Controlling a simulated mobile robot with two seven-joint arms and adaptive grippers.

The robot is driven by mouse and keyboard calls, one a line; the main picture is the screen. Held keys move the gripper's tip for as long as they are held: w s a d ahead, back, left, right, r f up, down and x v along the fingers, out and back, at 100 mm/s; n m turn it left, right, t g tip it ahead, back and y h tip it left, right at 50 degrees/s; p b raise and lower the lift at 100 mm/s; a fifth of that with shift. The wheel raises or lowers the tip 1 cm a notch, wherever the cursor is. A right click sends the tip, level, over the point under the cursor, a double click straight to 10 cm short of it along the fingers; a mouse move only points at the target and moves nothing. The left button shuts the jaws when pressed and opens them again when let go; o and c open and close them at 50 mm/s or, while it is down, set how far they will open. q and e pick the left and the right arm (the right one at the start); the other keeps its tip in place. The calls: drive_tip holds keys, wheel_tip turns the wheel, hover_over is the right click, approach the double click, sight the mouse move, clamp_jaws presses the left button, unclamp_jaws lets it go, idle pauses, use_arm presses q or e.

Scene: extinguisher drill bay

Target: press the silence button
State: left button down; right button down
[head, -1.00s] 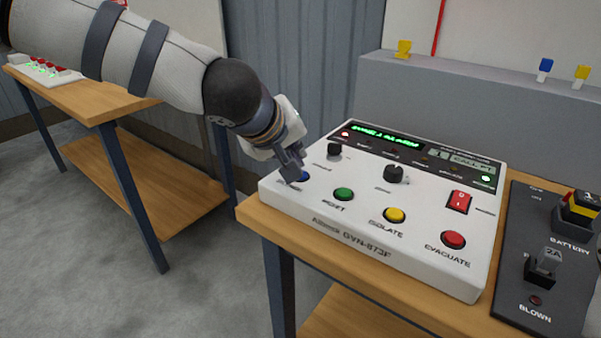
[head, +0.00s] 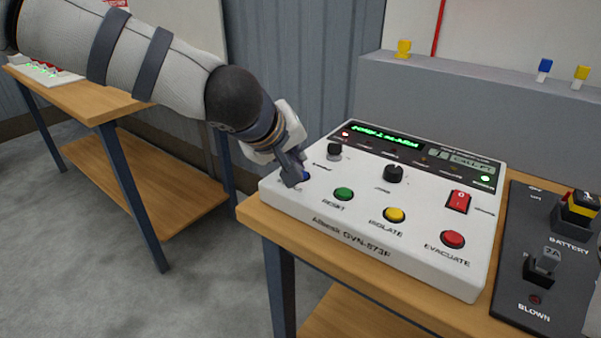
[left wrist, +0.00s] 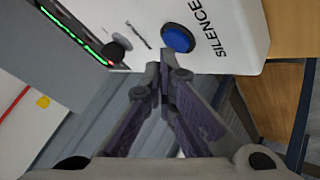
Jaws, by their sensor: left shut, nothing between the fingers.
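The white control panel (head: 320,208) stands on a wooden table. Its blue silence button (head: 306,176) is at the near left corner and is partly covered by my left gripper (head: 292,183) in the head view. In the left wrist view the blue button (left wrist: 178,38) is in full sight beside its SILENCE label (left wrist: 214,29). The shut, empty fingertips of my left gripper (left wrist: 164,72) appear just below the button in that picture, close to the panel's edge. I cannot tell whether they touch the panel. My right gripper is not in view.
Beside the button are the green reset button (head: 344,194), yellow isolate button (head: 395,214) and red evacuate button (head: 453,239). Black knobs (head: 394,174) and a red rocker switch (head: 458,201) lie behind them. A dark battery panel (head: 545,265) is at right.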

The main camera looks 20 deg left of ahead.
use_arm(q)
drive_tip(key=shift+f, duration=0.6)
idle(0.8)
drive_tip(key=shift+r, duration=0.9)
drive_tip(key=shift+r, duration=2.55)
drive_tip(key=shift+f, duration=0.1)
